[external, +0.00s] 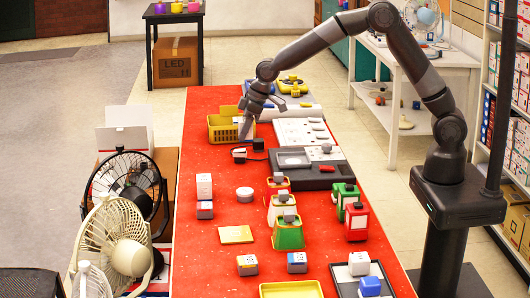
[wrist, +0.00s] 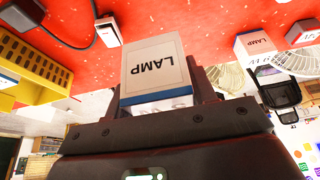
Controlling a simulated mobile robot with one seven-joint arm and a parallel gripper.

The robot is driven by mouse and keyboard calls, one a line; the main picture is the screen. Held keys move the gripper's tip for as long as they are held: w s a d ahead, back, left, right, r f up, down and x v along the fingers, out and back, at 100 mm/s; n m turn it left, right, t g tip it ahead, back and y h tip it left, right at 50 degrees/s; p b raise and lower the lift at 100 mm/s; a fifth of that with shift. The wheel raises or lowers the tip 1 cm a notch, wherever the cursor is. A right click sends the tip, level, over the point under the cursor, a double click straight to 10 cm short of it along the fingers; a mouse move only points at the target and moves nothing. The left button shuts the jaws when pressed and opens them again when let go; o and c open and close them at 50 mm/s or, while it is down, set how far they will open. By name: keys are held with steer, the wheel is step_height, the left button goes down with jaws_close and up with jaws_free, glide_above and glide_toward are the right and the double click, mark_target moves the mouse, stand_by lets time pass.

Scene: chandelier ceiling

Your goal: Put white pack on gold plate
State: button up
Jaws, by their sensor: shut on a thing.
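My gripper (external: 245,128) is over the far part of the red table, beside the yellow basket. In the wrist view my gripper (wrist: 160,92) is shut on a white pack (wrist: 154,62) marked LAMP, with a blue band near one end. The pack is mostly hidden by the fingers in the external view.
The yellow basket (external: 225,126) and a small white adapter with a black cable (external: 240,154) are close to my gripper. Another white box (external: 204,185) and a round white tin (external: 244,194) stand beyond the plate. Green and yellow dispensers (external: 288,233) stand right of it.

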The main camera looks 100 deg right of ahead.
steer(key=w+a+n+y, duration=0.1)
steer(key=w+a+n, duration=0.15)
steer(key=a, duration=1.45)
steer(key=n, duration=0.2)
glide_above(238, 230)
steer(key=s+d, duration=0.1)
steer(key=s, duration=0.1)
steer(key=shift+y, duration=0.3)
steer(key=f, duration=0.6)
steer(key=shift+w, duration=0.2)
steer(key=shift+a+f, duration=0.1)
steer(key=shift+a, duration=0.05)
steer(key=shift+f, duration=1.95)
steer(key=shift+f, duration=0.15)
steer(key=o, duration=1)
steer(key=shift+c, duration=0.2)
